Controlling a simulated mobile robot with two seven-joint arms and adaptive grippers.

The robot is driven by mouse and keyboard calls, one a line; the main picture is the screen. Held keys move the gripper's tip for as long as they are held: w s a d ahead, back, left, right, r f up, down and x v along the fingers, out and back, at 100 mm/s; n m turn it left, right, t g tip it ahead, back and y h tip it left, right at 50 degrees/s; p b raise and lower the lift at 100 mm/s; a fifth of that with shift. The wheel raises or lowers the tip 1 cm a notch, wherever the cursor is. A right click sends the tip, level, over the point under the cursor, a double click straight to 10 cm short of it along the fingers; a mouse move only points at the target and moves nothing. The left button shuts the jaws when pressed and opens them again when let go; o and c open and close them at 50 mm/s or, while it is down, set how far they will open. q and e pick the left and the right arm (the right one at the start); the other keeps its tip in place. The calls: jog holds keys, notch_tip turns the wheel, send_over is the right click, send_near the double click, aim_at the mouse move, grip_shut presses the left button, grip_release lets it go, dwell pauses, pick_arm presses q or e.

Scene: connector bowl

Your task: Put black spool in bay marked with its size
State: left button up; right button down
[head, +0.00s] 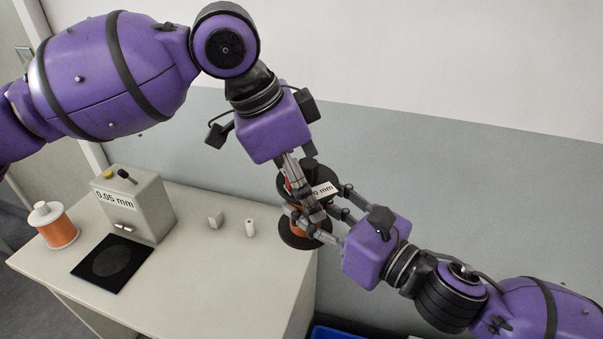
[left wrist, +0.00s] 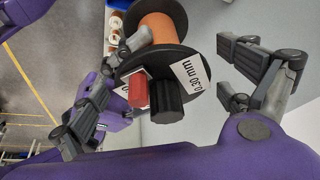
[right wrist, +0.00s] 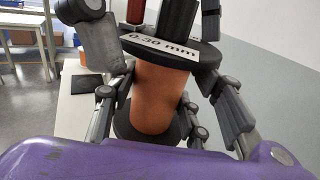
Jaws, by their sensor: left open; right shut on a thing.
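The black spool (head: 292,240) is wound with copper-orange wire and carries a white label (right wrist: 160,46) reading 0.30 mm on its top flange. My right gripper (head: 318,212) is shut on the spool's wound middle and holds it above the table's right end. The spool also shows in the left wrist view (left wrist: 178,56), with a black knob (left wrist: 167,95) and a red piece (left wrist: 138,90) on its label side. My left gripper (head: 297,180) is open at the spool's top, its fingers on either side of the knob. I cannot tell whether they touch it. No marked bay is clearly visible.
A grey box (head: 152,208) showing 0.05 mm stands on the table (head: 200,275) behind a black pad (head: 90,268). A white spool with orange wire (head: 60,233) is at the left. A blue edge (head: 335,333) shows below.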

pick_arm(q)
jog(key=shift+c, duration=0.3)
pick_arm(e)
jog(key=shift+r, duration=0.1)
pick_arm(q)
jog(key=c, duration=1.4)
jog(key=shift+c, duration=1.3)
pick_arm(e)
jog(key=c, duration=0.9)
grip_release()
